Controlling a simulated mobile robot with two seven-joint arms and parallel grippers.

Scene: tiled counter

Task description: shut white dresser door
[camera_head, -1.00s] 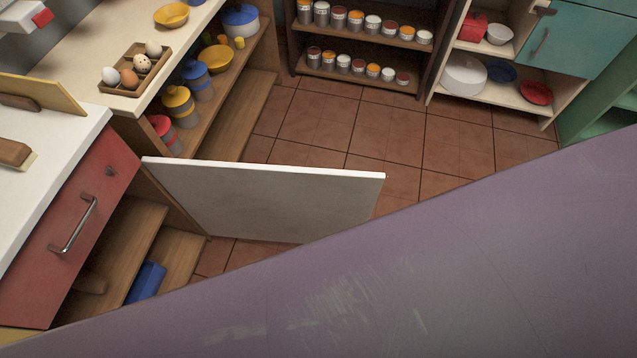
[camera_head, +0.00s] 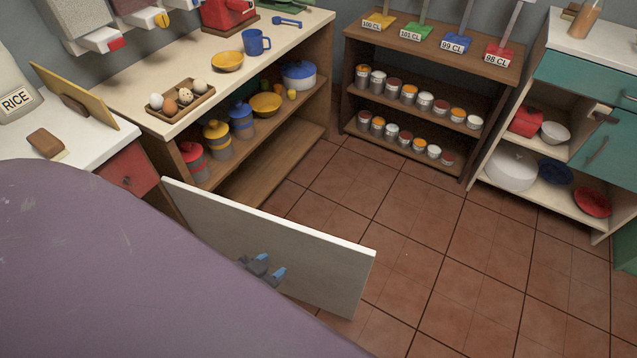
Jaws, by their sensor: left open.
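The white dresser door (camera_head: 215,232) stands open, jutting out over the floor from the cabinet on the left. Its hinge side is at the upper left and its free edge at the right. My left gripper (camera_head: 264,266), grey with blue fingertips, shows low against the door's near face. Its jaws are open and hold nothing. I cannot tell whether it touches the door. My left arm behind the gripper and the cabinet's opening are hidden. My right gripper is not in view.
A red drawer front (camera_head: 130,172) sits beside the hinge side. A wooden counter (camera_head: 130,92) holds an egg tray (camera_head: 180,108). A paint-can shelf (camera_head: 400,105) and a teal cabinet (camera_head: 585,80) stand behind. The tiled floor (camera_head: 430,250) right of the door is clear.

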